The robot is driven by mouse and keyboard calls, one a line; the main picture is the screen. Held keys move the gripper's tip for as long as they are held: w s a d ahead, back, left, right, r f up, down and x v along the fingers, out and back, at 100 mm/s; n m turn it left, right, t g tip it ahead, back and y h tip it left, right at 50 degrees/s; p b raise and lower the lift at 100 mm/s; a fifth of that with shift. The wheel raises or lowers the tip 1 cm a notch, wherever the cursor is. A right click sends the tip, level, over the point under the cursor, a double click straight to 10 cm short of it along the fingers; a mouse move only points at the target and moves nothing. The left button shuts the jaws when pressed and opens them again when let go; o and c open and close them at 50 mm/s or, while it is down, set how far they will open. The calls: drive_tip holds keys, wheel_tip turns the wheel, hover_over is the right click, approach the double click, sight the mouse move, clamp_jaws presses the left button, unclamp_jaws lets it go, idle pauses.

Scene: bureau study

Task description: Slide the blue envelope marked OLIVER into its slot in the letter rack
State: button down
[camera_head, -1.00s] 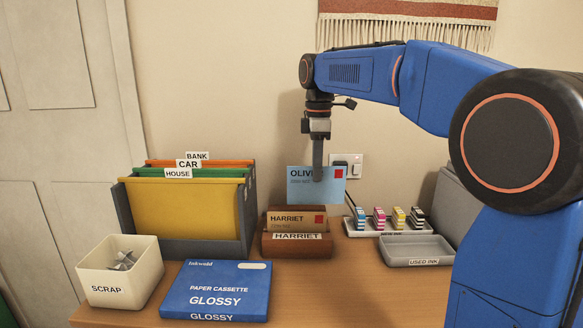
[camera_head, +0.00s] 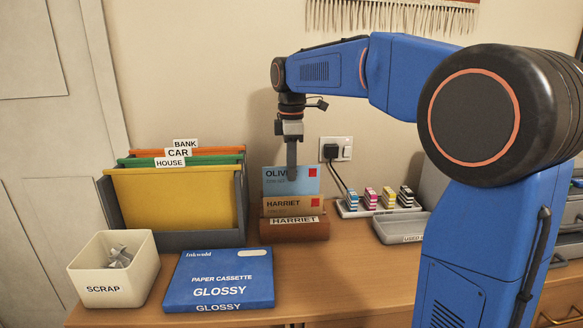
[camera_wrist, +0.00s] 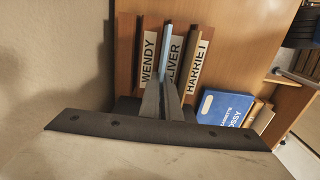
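The blue envelope marked OLIVER (camera_head: 305,182) is upright above and behind the brown HARRIET envelope (camera_head: 287,205) in the head view. My gripper (camera_head: 292,178) is shut on its upper part. The wooden letter rack (camera_head: 290,232) stands on the desk below, with a HARRIET label in front. In the wrist view, the blue envelope's edge (camera_wrist: 167,48) runs from between my fingers (camera_wrist: 162,98), beside the OLIVER label (camera_wrist: 174,60) and between the WENDY and HARRIET labels. Its lower edge is hidden, so how deep it sits in the slot cannot be told.
A file box (camera_head: 247,215) with coloured folders stands close left of the rack. A blue paper cassette box (camera_head: 219,279) and a SCRAP bin (camera_head: 145,270) are in front. Ink cartridges (camera_head: 371,198) and a grey tray (camera_head: 390,228) lie right. The wall is close behind.

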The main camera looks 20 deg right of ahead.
sight(292, 187)
drive_tip(key=shift+f, duration=0.1)
idle(0.4)
drive_tip(key=shift+f, duration=2.05)
drive_tip(key=shift+f, duration=0.85)
drive_tip(key=c, duration=1.9)
unclamp_jaws()
wheel_tip(292, 187, up, 17)
drive_tip(key=shift+r, duration=0.2)
